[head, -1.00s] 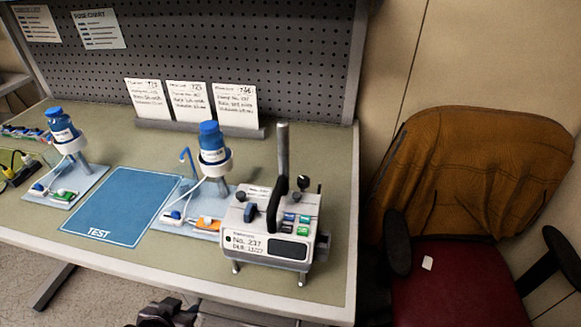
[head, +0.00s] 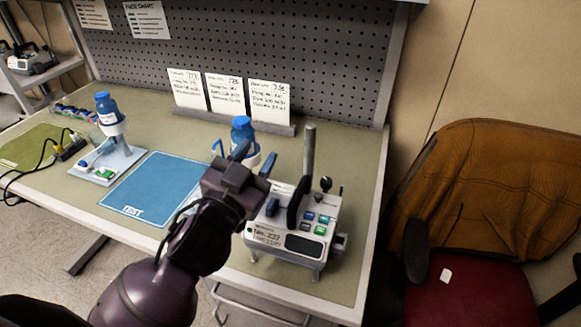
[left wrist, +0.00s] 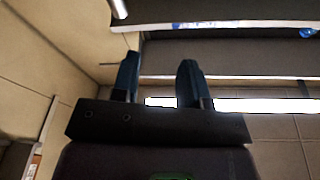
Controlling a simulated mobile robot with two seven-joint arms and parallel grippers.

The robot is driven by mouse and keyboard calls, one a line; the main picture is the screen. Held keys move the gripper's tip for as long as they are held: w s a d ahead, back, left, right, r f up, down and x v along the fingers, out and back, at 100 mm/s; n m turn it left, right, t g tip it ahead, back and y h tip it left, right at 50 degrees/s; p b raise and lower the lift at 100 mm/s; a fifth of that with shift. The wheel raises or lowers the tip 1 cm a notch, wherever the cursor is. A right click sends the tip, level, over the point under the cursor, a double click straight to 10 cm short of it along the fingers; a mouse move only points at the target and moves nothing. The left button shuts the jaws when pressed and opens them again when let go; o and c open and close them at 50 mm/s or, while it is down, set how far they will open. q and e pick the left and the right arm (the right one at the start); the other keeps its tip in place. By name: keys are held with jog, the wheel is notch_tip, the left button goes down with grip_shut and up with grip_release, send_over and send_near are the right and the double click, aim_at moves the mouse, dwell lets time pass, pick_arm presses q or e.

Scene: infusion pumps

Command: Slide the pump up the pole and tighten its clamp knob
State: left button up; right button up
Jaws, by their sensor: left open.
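The white pump (head: 292,225) labelled No. 237 stands on the bench near its front right corner. It has a black handle (head: 299,203), coloured buttons and a dark screen. A grey pole (head: 309,150) rises behind it. A black knob (head: 326,184) shows on top at the back right; I cannot tell if it is the clamp knob. My left gripper (head: 255,163) is open and empty, in front of and above the pump's left side in the head view. In the left wrist view its two blue fingers (left wrist: 157,82) are apart with nothing between them. My right gripper is out of view.
A blue TEST mat (head: 155,189) lies left of the pump. Blue-capped bottles on stands (head: 243,135) (head: 107,115) flank it; my arm partly hides the nearer one. Cards (head: 225,95) stand before the pegboard. A chair with a brown jacket (head: 490,185) is at the right.

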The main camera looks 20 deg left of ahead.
pick_arm(q)
jog(key=s+d+r+m+g+h, duration=0.25)
jog(key=d+r+m+h, duration=0.3)
jog(key=m+h, duration=0.3)
jog(key=s+d+r+m+g+h, duration=0.2)
jog(key=d+r+m+g+h, duration=0.25)
jog(key=d+m+h, duration=0.45)
jog(key=s+d+r+m+g+h, duration=0.15)
jog(key=s+m+g+h, duration=0.25)
jog(key=m+g, duration=0.55)
jog(key=m+y, duration=0.4)
jog(key=y, duration=2)
send_near(296, 198)
jog(key=shift+b+x, duration=0.55)
jog(key=shift+x, duration=0.85)
jog(key=b+x, duration=0.1)
jog(key=x, duration=0.1)
jog(key=shift+f, duration=0.25)
jog(key=b+x, duration=0.3)
jog(key=shift+w+f, duration=0.15)
jog(key=shift+f, duration=0.25)
jog(key=shift+w+f+b, duration=0.15)
jog(key=shift+f+b, duration=0.15)
jog(key=shift+b, duration=0.15)
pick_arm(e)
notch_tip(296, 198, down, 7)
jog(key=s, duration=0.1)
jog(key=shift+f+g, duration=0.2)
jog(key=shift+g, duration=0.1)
